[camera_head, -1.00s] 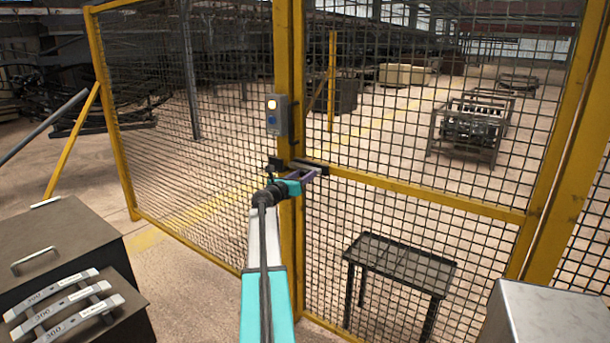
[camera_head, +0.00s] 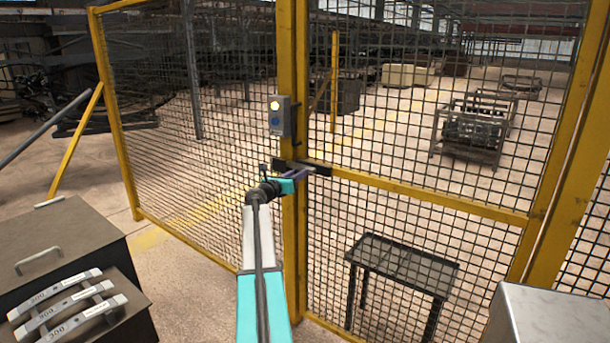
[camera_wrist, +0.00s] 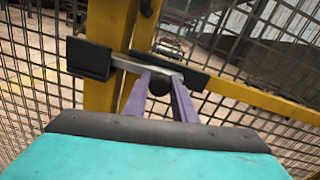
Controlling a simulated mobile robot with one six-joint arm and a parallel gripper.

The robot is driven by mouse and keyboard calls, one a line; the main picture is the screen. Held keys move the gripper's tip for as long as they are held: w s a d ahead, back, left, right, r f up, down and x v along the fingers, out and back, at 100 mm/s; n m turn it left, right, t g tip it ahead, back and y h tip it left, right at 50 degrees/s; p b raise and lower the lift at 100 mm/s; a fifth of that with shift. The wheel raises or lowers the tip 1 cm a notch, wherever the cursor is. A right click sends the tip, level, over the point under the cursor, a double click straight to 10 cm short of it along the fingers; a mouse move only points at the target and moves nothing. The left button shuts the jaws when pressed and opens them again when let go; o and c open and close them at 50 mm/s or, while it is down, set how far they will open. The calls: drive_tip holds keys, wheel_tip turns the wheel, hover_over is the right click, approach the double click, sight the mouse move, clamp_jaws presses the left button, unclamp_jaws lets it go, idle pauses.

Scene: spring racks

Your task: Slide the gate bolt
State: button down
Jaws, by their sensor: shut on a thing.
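My gripper (camera_head: 303,179) is at the gate's post at bolt height. In the wrist view its two purple fingers (camera_wrist: 161,77) are shut on the bolt's dark round knob (camera_wrist: 160,84), which shows between them. The silver bolt bar (camera_wrist: 127,65) spans the gap between a black block (camera_wrist: 88,58) on the left and a longer black housing (camera_wrist: 196,79) on the right. The bar's left end meets the left block; how deep it sits there is hidden. In the head view the housing (camera_head: 321,169) shows just beyond my fingers.
The yellow gate frame (camera_head: 430,202) and mesh stand in front of me. A switch box (camera_head: 279,116) with a lit lamp is on the post above my gripper. A black table (camera_head: 405,262) stands behind the mesh. A cabinet (camera_head: 60,240) is at left, a grey box (camera_head: 548,312) at right.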

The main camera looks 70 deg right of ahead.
drive_tip(key=shift+w, duration=0.15)
drive_tip(key=c, duration=1.5)
unclamp_jaws()
drive_tip(key=shift+o, duration=0.2)
drive_tip(key=b+v, duration=0.1)
drive_tip(key=v, duration=1.2)
drive_tip(key=shift+a, duration=0.35)
drive_tip(key=shift+w, duration=0.1)
